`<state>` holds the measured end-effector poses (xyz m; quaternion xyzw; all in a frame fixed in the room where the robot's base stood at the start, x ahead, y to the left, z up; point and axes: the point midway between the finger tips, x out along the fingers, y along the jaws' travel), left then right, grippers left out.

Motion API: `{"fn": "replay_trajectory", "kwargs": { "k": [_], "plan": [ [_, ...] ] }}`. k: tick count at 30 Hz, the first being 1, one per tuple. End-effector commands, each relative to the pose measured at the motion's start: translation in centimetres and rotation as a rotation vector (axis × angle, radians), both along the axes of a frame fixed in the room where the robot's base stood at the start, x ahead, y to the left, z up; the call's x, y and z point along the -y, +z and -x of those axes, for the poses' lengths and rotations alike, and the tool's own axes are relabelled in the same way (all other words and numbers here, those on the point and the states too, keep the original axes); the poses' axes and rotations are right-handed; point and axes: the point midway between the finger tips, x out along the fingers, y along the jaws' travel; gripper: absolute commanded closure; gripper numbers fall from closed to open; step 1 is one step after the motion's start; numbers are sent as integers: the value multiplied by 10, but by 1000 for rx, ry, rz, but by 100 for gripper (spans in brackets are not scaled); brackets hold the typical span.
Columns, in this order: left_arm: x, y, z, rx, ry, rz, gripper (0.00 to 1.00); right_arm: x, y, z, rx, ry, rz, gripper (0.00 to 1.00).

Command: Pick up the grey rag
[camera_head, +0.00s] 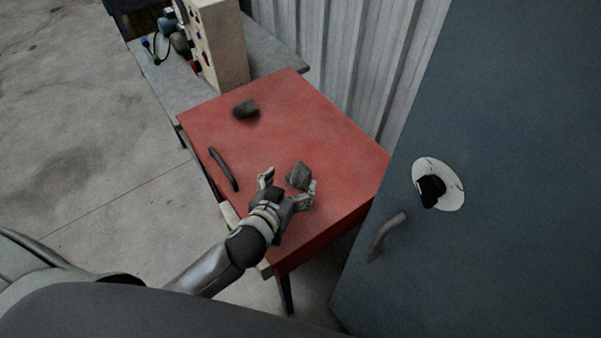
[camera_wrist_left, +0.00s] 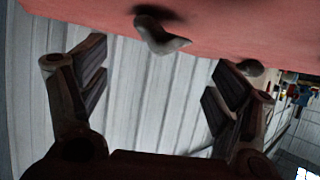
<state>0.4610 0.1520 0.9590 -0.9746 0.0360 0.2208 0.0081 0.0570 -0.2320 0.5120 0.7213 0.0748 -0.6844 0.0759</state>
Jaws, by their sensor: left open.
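A crumpled grey rag (camera_head: 299,175) lies on the red table (camera_head: 330,135), near its front part. My left gripper (camera_head: 288,186) is open, with its fingers spread just in front of the rag. The rag appears to be beyond the fingertips and not held. In the left wrist view, the rag (camera_wrist_left: 160,38) shows ahead between the open fingers (camera_wrist_left: 158,85), against the red tabletop, with a gap around it. My right gripper is in neither view.
A darker grey lump (camera_head: 246,108) lies farther back on the table. A dark curved bar (camera_head: 223,168) is at its left edge. A blue-grey cabinet (camera_head: 490,240) with a handle (camera_head: 385,236) stands close on the right. A corrugated wall (camera_head: 345,60) rises behind.

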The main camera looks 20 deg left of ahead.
Motion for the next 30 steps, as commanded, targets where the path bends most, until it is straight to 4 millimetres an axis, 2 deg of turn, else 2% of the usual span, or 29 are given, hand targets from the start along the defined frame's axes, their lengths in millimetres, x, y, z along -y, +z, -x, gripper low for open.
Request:
{"fn": "replay_trajectory", "kwargs": {
  "k": [2, 4, 9, 13, 17, 21, 25, 30],
  "plan": [
    [1, -2, -6, 1, 0, 0, 16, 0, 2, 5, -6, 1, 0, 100],
    [1, -3, -9, 1, -1, 1, 16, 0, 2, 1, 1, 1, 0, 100],
    [2, -5, -17, 0, 0, -1, 16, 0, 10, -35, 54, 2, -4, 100],
    [5, -8, -32, 1, 0, -2, 16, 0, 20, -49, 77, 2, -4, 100],
    [7, -16, -45, 0, 0, -1, 16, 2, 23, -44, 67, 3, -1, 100],
    [8, -22, -54, -1, 0, 0, 16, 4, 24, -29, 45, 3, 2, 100],
    [8, -24, -57, -1, -1, 0, 16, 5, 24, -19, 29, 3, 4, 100],
    [8, -24, -57, -1, -1, 0, 16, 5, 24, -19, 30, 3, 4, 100]
  ]
}}
